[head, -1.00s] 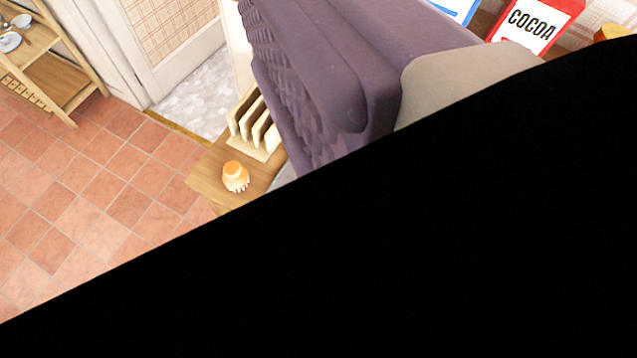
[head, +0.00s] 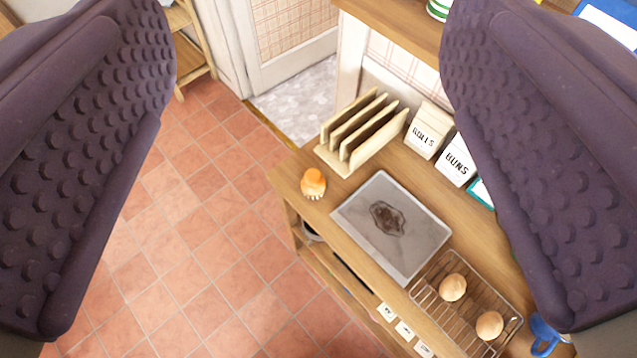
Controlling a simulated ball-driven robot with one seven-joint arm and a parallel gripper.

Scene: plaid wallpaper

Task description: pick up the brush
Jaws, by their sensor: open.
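The brush (head: 313,184) is small, with an orange rounded top and pale bristles underneath. It stands on the near left corner of the wooden counter (head: 289,172), left of a grey tray. My gripper (head: 318,200) shows as two large dark purple, studded fingers at the left and right edges of the view. The fingers are wide apart with nothing between them. The brush shows in the gap between them, farther off and below, and nothing touches it.
A wooden rack (head: 361,131) stands behind the brush. The grey tray (head: 393,228) lies beside it, then a wire rack (head: 437,312) with two buns. Boxes marked ROLLS (head: 428,131) and BUNS (head: 457,160) stand behind. A shelf (head: 385,22) overhangs the back. Tiled floor is open at left.

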